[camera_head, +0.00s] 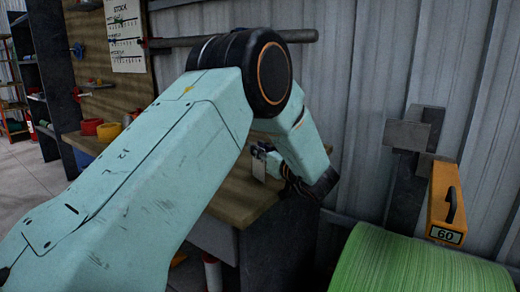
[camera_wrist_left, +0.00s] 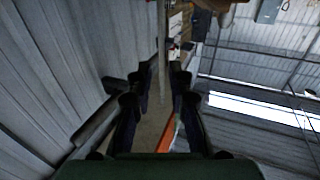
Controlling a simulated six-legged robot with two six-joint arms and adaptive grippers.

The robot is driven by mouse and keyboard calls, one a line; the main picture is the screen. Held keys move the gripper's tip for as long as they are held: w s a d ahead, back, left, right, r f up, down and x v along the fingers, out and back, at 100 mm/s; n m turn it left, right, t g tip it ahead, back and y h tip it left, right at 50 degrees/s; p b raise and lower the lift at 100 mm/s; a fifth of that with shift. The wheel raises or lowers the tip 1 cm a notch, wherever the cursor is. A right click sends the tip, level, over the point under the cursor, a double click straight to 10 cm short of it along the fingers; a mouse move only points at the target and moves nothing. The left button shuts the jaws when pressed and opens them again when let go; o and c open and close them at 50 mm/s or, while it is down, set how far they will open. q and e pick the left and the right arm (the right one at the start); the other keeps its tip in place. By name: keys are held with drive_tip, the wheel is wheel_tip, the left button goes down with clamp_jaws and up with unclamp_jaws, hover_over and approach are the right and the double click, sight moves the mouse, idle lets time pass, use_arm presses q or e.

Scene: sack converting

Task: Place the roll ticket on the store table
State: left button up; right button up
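My left arm crosses the head view from the lower left, and its forearm angles down to my left gripper (camera_head: 272,162), partly hidden behind the wrist. A small white card, the roll ticket (camera_head: 259,170), stands upright at the fingertips, over the wooden store table (camera_head: 236,203). In the left wrist view the dark fingers (camera_wrist_left: 162,78) are close together, with a thin pale strip between their tips that looks like the ticket edge-on. My arm hides much of the table. My right gripper is not in view.
A green roll (camera_head: 415,262) fills the lower right, beside a yellow unit (camera_head: 446,205) marked 60. A dark pipe (camera_head: 310,36) runs along the corrugated wall. A stock chart (camera_head: 125,35), dark shelving (camera_head: 50,65) and red and yellow containers (camera_head: 108,131) are at the left.

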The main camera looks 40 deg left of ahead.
use_arm(q)
drive_tip(key=shift+o, duration=0.5)
drive_tip(key=shift+r, duration=0.1)
drive_tip(key=shift+r, duration=0.15)
drive_tip(key=p+v, duration=0.3)
drive_tip(key=v, duration=0.9)
